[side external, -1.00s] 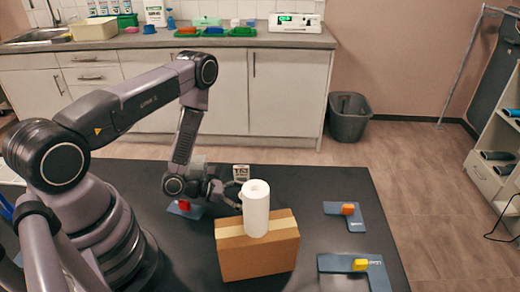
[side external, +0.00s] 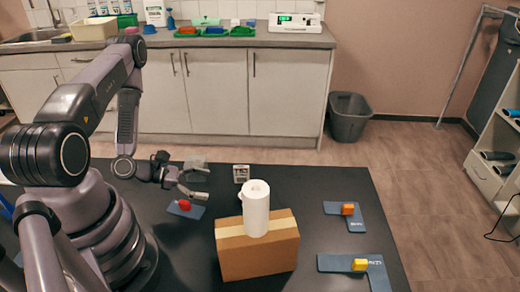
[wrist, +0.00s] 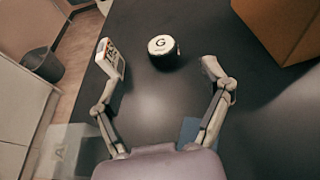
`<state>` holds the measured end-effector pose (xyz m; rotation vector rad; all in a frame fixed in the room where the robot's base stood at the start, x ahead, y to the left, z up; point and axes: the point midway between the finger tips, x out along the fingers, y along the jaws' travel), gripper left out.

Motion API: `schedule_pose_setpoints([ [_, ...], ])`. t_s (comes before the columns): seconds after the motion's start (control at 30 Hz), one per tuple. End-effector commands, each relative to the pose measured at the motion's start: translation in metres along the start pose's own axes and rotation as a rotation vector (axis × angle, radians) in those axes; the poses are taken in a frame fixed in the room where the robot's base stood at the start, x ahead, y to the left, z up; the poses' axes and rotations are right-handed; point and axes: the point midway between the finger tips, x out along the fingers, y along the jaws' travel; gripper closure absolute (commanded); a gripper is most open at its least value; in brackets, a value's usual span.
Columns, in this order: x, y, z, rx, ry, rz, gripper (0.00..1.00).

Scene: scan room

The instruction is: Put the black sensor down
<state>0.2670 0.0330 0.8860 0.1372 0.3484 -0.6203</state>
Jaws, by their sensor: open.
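The black sensor (wrist: 162,48) is a short round black puck with a pale top bearing a letter G. In the wrist view it stands upright on the dark table, ahead of my open fingers and touching neither. I cannot make it out in the side view, where the paper roll and cardboard box may hide it. My gripper (side external: 205,181) is open and empty, left of the box and above the table. Its spread fingers also show in the wrist view (wrist: 163,80).
A cardboard box (side external: 258,255) carries a white paper roll (side external: 256,212). A small labelled white block (side external: 241,173) stands behind them. A blue plate with a red piece (side external: 185,205) lies below my gripper. Blue plates with orange (side external: 348,209) and yellow pieces (side external: 360,265) lie right.

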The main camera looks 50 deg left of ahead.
Motion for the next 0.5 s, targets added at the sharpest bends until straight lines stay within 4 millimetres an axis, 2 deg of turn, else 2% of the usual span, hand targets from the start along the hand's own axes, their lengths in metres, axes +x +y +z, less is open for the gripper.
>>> schedule_pose_setpoints([
  [0.17, 0.001, -0.001, 0.076, 0.242, -0.117, -0.202, 0.22],
  [0.3, -0.009, -0.027, 0.143, 0.508, -0.187, -0.456, 0.22],
  [0.4, -0.024, -0.051, 0.178, 0.711, -0.195, -0.640, 0.22],
  [0.5, -0.044, -0.075, 0.203, 0.928, -0.171, -0.810, 0.22],
])
